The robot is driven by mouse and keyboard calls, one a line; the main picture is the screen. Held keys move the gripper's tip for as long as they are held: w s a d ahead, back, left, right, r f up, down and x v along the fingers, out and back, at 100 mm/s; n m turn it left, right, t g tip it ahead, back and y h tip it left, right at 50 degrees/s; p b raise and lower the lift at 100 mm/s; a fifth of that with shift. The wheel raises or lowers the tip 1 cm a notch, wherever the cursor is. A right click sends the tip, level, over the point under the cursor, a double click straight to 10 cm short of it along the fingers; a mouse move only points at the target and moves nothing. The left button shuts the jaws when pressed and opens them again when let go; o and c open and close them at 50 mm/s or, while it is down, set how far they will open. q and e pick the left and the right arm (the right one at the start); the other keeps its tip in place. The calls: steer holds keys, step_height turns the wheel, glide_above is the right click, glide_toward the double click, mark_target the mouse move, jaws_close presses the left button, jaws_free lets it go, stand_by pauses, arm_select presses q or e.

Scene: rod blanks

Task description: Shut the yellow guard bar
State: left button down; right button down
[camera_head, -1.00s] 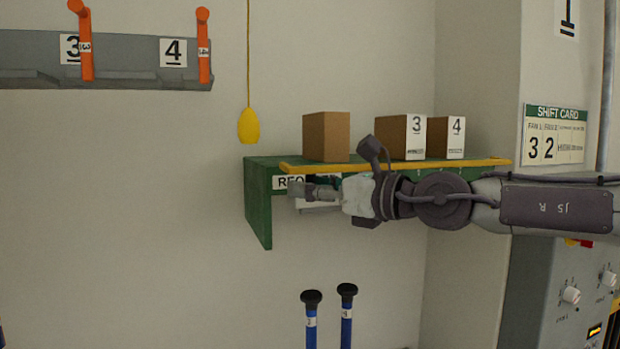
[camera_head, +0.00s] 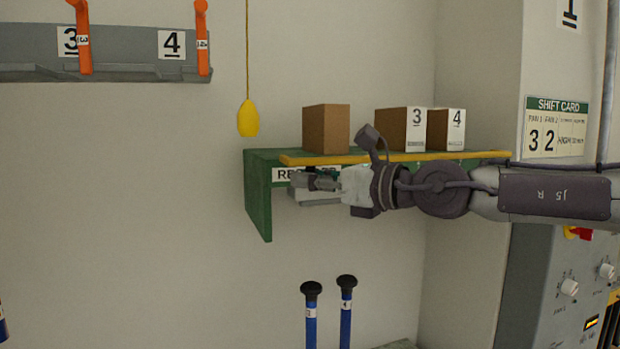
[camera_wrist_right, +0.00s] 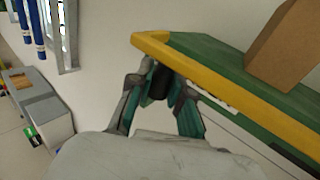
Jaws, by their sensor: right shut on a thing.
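The yellow guard bar (camera_head: 440,157) runs level along the front top edge of the green shelf (camera_head: 258,205). It also shows large in the right wrist view (camera_wrist_right: 235,90), with its free end at upper left. My right gripper (camera_head: 302,181) is just under the bar's left end, in front of the shelf's label. In the right wrist view its fingers (camera_wrist_right: 160,82) are closed on a short black grip (camera_wrist_right: 158,84) beneath the bar's end. The fingers partly hide that grip. My left gripper is not in view.
Several cardboard boxes stand on the shelf behind the bar, including an unlabelled one (camera_head: 326,129) and one marked 3 (camera_head: 400,129). A yellow pull handle (camera_head: 248,119) hangs left of the shelf. Two blue rods (camera_head: 311,315) stand below. A control panel (camera_head: 560,270) is at right.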

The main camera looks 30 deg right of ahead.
mark_target(312, 158)
steer(key=r+m+g+p, duration=0.1)
steer(key=g+p, duration=0.2)
steer(key=p, duration=0.1)
steer(key=s+r+m+g+p, duration=0.1)
steer(key=r+m+g+p, duration=0.1)
steer(key=g+p, duration=0.1)
steer(key=shift+a+r+h+p, duration=0.1)
steer(key=shift+r+h+p, duration=0.1)
steer(key=shift+h+p, duration=0.3)
steer(key=shift+r+m+g+p, duration=0.25)
steer(key=shift+m+g+p, duration=0.15)
steer(key=shift+g+p, duration=0.3)
steer(key=shift+w+r+m+g, duration=0.15)
steer(key=shift+r+m+g, duration=0.15)
steer(key=shift+g, duration=0.5)
steer(key=shift+w+r+m+g+y, duration=0.1)
steer(key=shift+r+m+g+y, duration=0.15)
steer(key=shift+g, duration=0.35)
steer(key=shift+w+r+m+g+y, duration=0.1)
steer(key=shift+r+m+g+y, duration=0.1)
steer(key=shift+g, duration=0.4)
steer(key=g, duration=0.1)
steer(key=w+r+m+g, duration=0.1)
steer(key=g, duration=0.1)
steer(key=g+y, duration=0.1)
steer(key=shift+w+d+r+m+g, duration=0.15)
steer(key=shift+d+r+m+g, duration=0.1)
steer(key=shift+r+g, duration=0.05)
